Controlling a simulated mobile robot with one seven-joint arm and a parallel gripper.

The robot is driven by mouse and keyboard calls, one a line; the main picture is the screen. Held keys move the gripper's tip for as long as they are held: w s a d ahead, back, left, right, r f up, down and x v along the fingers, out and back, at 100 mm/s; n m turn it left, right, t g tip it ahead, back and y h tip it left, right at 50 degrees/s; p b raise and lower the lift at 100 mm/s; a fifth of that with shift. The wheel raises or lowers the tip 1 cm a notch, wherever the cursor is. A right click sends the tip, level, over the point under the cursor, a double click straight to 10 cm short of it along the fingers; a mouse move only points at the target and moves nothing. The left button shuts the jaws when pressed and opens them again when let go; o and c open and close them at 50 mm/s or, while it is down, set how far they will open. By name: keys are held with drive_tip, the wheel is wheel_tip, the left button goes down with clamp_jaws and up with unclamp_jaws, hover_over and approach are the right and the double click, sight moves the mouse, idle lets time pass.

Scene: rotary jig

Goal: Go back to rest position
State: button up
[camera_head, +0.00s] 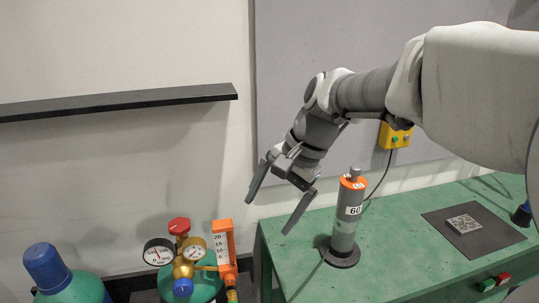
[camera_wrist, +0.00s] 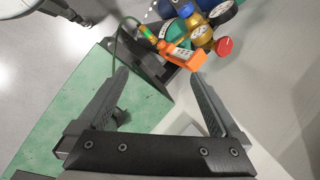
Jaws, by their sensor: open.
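My gripper (camera_head: 273,205) is open and empty in the head view, its two fingers spread wide. It hangs in the air by the left edge of the green table (camera_head: 390,262). In the wrist view my gripper (camera_wrist: 160,85) also shows spread fingers with nothing between them. To its right in the head view, a grey cylinder (camera_head: 346,222) with an orange band and a "60" label stands upright on a dark round base on the table. My gripper is apart from it.
Gas bottles with gauges (camera_head: 188,252) and an orange flow meter (camera_head: 226,250) stand left of the table. A blue-capped bottle (camera_head: 47,266) is farther left. A dark mat (camera_head: 500,238) with a metal block (camera_head: 464,223) lies on the right. A yellow button box (camera_head: 395,136) hangs behind.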

drive_tip(key=s+d+f+n+t+h, duration=0.1)
drive_tip(key=s+d+n+t+h, duration=0.3)
drive_tip(key=s+d, duration=0.9)
drive_tip(key=s+n+t, duration=0.1)
drive_tip(key=s+n, duration=0.1)
drive_tip(key=n, duration=0.1)
drive_tip(key=shift+d+f, duration=0.15)
